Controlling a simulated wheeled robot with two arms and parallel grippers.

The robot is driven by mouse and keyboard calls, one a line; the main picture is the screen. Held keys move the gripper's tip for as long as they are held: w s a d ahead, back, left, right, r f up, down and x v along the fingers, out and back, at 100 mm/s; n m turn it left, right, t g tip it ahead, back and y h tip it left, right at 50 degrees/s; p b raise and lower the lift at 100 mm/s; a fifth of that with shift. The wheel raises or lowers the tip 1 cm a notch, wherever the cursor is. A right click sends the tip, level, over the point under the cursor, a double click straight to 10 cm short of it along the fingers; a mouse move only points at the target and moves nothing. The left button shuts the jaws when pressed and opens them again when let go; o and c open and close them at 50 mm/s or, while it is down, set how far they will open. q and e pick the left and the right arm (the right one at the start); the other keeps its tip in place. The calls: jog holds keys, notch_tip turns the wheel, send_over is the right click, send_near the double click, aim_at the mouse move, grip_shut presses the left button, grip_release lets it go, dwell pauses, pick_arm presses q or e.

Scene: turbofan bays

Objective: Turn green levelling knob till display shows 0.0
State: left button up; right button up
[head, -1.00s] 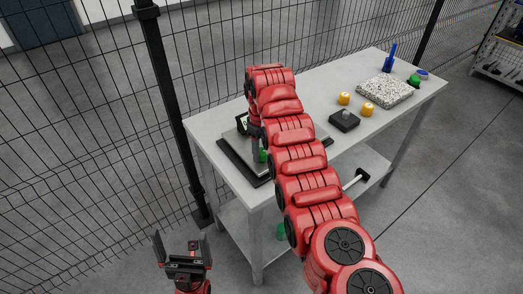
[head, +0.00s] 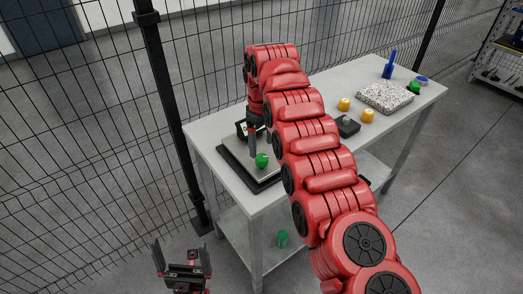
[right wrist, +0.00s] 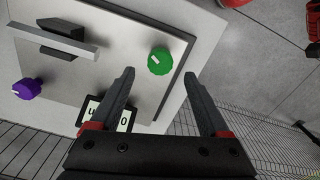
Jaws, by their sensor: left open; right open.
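The green knob (head: 262,160) stands near the front corner of a grey plate with a dark edge (head: 240,165) on the table. In the right wrist view the green knob (right wrist: 160,61) has a white mark and lies just beyond the fingertips, apart from them. My right gripper (right wrist: 158,75) is open and empty; in the head view it hangs over the plate (head: 260,141). The display (right wrist: 122,120) is partly hidden by a finger; a 0 shows at its right, the rest is unclear. My left gripper (head: 182,256) is open and empty, low beside the table.
A purple knob (right wrist: 27,88) and a grey bar on a dark block (right wrist: 60,37) sit on the plate. A black block (head: 347,126), yellow pieces (head: 344,104) and a speckled slab (head: 384,97) stand further right. A wire fence (head: 90,130) runs behind the table.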

aim_at(262, 157)
notch_tip(262, 157, up, 12)
jog(key=p, duration=1.1)
jog(key=shift+f, duration=0.1)
